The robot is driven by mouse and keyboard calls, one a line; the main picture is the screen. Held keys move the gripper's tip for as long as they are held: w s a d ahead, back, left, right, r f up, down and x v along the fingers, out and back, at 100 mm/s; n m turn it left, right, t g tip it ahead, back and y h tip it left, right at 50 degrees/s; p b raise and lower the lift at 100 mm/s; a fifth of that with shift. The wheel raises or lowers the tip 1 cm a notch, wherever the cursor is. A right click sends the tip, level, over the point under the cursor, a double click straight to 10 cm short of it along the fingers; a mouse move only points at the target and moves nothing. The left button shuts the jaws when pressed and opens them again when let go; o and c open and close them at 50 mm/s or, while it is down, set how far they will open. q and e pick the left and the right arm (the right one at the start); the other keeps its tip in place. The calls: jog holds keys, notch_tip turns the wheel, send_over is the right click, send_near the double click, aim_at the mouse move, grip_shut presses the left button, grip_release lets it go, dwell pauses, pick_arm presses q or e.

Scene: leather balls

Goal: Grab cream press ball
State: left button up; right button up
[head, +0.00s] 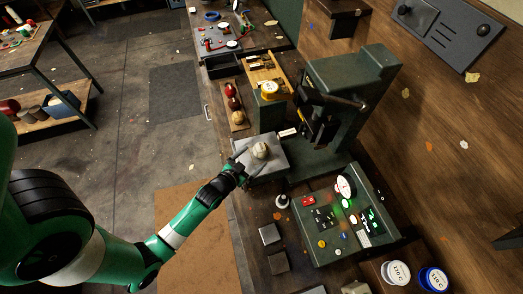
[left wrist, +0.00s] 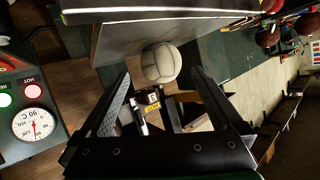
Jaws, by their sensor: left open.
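The cream ball (head: 260,150) rests on the grey plate (head: 275,172) of the green press (head: 349,110). Its panel seams show in the left wrist view (left wrist: 161,63). My left gripper (head: 244,167) is open at the near-left edge of the plate, close to the ball. In the left wrist view its two fingers are spread, and the ball shows between and just beyond the tips. The gripper holds nothing. My right gripper is not in view.
A green control box (head: 345,220) with a dial and buttons stands right of the plate. Small dark blocks (head: 270,234) sit in front on the bench.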

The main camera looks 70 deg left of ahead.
aim_at(261, 150)
pick_arm(q)
jog(key=x, duration=0.6)
jog(key=shift+w+a+r+b, duration=0.1)
jog(key=shift+w+a+b, duration=0.15)
jog(key=shift+w+b, duration=0.05)
jog(key=shift+c, duration=0.2)
jog(key=c, duration=1.3)
